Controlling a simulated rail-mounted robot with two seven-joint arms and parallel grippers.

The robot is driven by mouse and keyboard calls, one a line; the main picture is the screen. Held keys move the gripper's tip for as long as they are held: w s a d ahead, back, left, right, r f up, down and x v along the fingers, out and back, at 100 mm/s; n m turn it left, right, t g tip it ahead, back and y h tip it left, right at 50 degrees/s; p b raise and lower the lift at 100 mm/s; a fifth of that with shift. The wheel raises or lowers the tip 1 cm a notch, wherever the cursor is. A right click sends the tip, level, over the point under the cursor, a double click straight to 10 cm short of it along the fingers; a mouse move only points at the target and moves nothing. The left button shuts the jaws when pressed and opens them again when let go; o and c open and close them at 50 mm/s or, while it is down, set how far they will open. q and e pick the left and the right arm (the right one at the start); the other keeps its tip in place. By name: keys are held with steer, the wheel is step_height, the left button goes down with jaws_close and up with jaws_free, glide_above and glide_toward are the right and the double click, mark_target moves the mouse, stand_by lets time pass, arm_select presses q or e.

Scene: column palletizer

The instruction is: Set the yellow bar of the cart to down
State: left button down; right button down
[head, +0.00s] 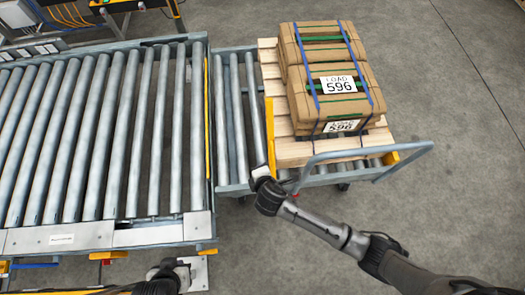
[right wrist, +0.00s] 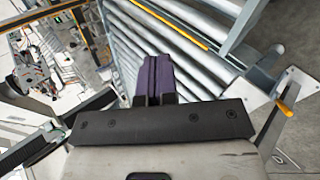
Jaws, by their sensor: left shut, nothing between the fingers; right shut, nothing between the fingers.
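In the head view the cart (head: 232,188) is a grey roller frame to the right of the large conveyor. Its yellow bar (head: 270,130) runs along the left side of the pallet; I cannot tell its height above the rollers. A dark joint of my right arm is close to the bar's near end. My left gripper (head: 180,274) is low in the head view, partly cut off, near a white foot plate and away from the bar. My right gripper (right wrist: 159,75) is shut and empty in the right wrist view, with purple fingers in front of rollers.
A wooden pallet (head: 294,150) on the cart carries strapped brown cartons (head: 325,65). The roller conveyor (head: 90,130) fills the left. Floor at the right is clear.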

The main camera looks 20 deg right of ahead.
steer(key=n+h, duration=0.1)
steer(key=n, duration=0.2)
steer(key=n+h+b, duration=0.2)
steer(key=n, duration=0.7)
glide_toward(273, 150)
steer(key=x, duration=0.7)
steer(key=shift+w+a+g, duration=0.1)
steer(key=shift+w+g, duration=0.05)
steer(key=shift+g, duration=0.25)
